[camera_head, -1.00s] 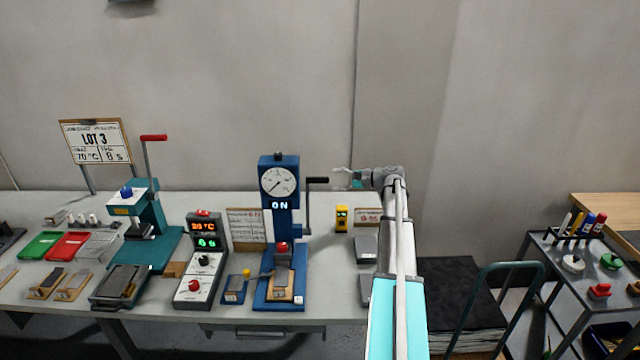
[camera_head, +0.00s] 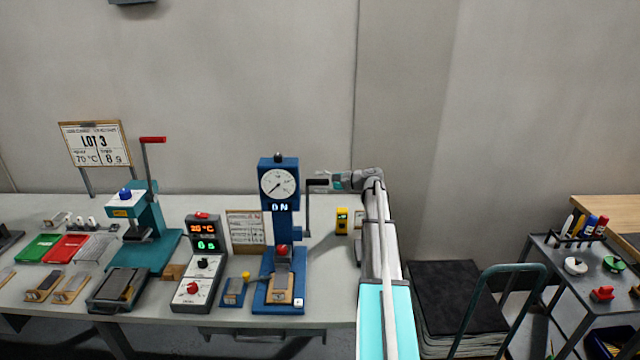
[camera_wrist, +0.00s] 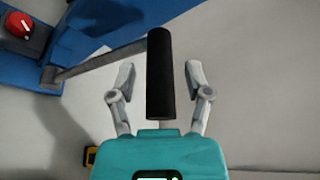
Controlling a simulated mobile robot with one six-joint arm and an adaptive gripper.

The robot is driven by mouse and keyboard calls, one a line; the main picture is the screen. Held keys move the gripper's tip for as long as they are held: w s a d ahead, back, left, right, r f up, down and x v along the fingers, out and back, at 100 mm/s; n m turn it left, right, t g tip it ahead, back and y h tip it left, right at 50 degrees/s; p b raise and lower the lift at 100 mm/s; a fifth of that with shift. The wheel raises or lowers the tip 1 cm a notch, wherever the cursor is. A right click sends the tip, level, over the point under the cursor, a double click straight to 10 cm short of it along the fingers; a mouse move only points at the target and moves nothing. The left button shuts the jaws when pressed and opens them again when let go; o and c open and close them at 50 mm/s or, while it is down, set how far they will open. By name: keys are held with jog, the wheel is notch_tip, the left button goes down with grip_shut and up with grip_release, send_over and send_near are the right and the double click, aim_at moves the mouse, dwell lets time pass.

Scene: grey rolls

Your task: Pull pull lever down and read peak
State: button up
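The blue pull tester (camera_head: 281,222) stands on the bench with a round dial (camera_head: 279,184) near its top and a display that reads "0N". Its pull lever is a crank on the right side, with a black handle (camera_head: 317,182) at the upper end. The handle also shows in the wrist view (camera_wrist: 160,75), lying between my fingers. My gripper (camera_head: 332,181) is at the handle from the right; in the wrist view its two fingers (camera_wrist: 160,82) are apart, with a gap on each side of the handle. The dial needle points to the lower left.
A grey control box (camera_head: 201,258) with lit readouts stands left of the tester, and a teal press (camera_head: 142,230) with a red-handled lever stands farther left. A small yellow device (camera_head: 342,220) stands on the bench below my gripper. A cart (camera_head: 590,262) is at the right.

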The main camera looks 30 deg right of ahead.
grip_shut()
jog(key=shift+a, duration=0.1)
